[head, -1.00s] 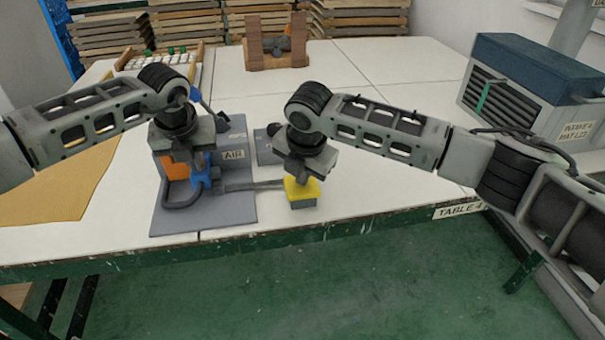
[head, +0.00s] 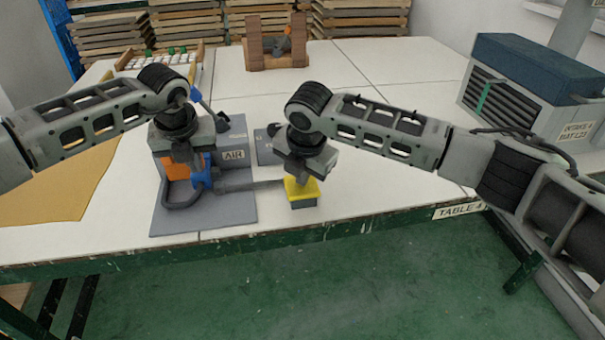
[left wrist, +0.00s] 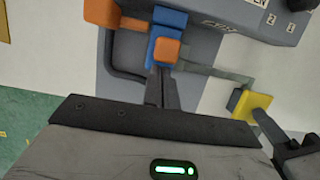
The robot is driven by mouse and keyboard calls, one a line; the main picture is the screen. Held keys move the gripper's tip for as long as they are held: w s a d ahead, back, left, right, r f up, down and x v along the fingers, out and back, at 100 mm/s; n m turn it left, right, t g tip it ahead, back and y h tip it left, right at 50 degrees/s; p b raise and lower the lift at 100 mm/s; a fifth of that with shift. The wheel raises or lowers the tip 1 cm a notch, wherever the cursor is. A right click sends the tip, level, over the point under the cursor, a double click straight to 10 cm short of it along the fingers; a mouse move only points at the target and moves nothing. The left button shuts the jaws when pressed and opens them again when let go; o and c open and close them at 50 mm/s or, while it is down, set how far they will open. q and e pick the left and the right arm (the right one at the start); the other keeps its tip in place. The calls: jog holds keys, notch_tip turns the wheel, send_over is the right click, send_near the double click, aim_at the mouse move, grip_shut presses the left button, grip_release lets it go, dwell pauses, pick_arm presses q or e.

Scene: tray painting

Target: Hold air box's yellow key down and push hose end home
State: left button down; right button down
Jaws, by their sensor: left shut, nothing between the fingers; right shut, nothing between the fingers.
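The grey air box (head: 237,128) stands on a grey base plate (head: 225,212), its AIR label facing me. The yellow key (head: 300,186) is at the plate's right, joined to the box side by a grey bar. My right gripper (head: 299,178) is shut, its tips on the yellow key's top, also seen in the left wrist view (left wrist: 256,112). A blue fitting (head: 201,180) with a dark hose (head: 180,202) looping to it is at the box's front. My left gripper (head: 196,168) is shut and empty, its tips at the small orange block (left wrist: 167,49) by the fitting. Contact and seating cannot be told.
A brick stand (head: 258,57) with an orange piece is at the back. A rack with green pieces (head: 172,55) stands at back left, a tan mat (head: 65,190) at left. A blue-topped grey unit (head: 535,75) is at right. The table's middle right is clear.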

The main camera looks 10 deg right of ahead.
pick_arm(q)
jog(key=shift+s, duration=0.65)
pick_arm(e)
jog(key=shift+f, duration=0.15)
pick_arm(q)
notch_tip(320, 180, up, 9)
